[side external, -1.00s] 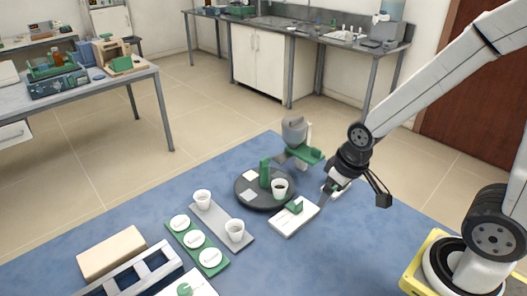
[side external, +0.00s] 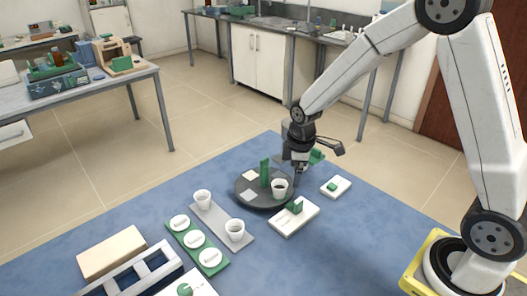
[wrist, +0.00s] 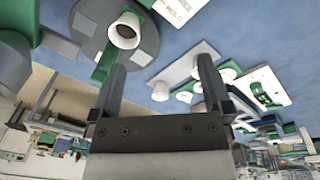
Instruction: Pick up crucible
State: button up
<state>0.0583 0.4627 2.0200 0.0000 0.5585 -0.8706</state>
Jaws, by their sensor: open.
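A white crucible (side external: 279,188) with a dark inside stands upright on the dark round turntable (side external: 246,201). Two more white crucibles, one (side external: 203,200) farther and one (side external: 235,232) nearer, stand on a grey strip (side external: 219,219). My gripper (side external: 297,180) is just right of the turntable crucible, pointing down, apart from it as far as I can tell. In the wrist view, my gripper (wrist: 161,62) is open with nothing between its fingers. The turntable crucible (wrist: 123,32) shows there beyond the left fingertip, near the top edge.
A green upright block (side external: 265,173) stands on the turntable behind the crucible. A white plate with a green block (side external: 295,217) lies in front of my gripper, and a small white box (side external: 336,187) to its right. A green tray with white discs (side external: 196,240) lies left.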

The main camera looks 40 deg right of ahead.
aim_at(279, 190)
jog(key=w+d+f+n+g, duration=0.1)
jog(key=w+d+f+n, duration=0.1)
jog(key=w+f+n, duration=0.4)
jog(key=shift+w+d+n, duration=0.4)
jog(key=shift+w+n, duration=0.2)
jog(key=shift+w, duration=0.35)
jog(key=shift+f, duration=0.25)
jog(key=shift+s+a+f, duration=0.1)
jog(key=shift+f, duration=1.8)
jog(key=shift+s+f, duration=0.1)
jog(key=shift+f, duration=1.75)
grip_shut()
jog(key=shift+r, duration=0.1)
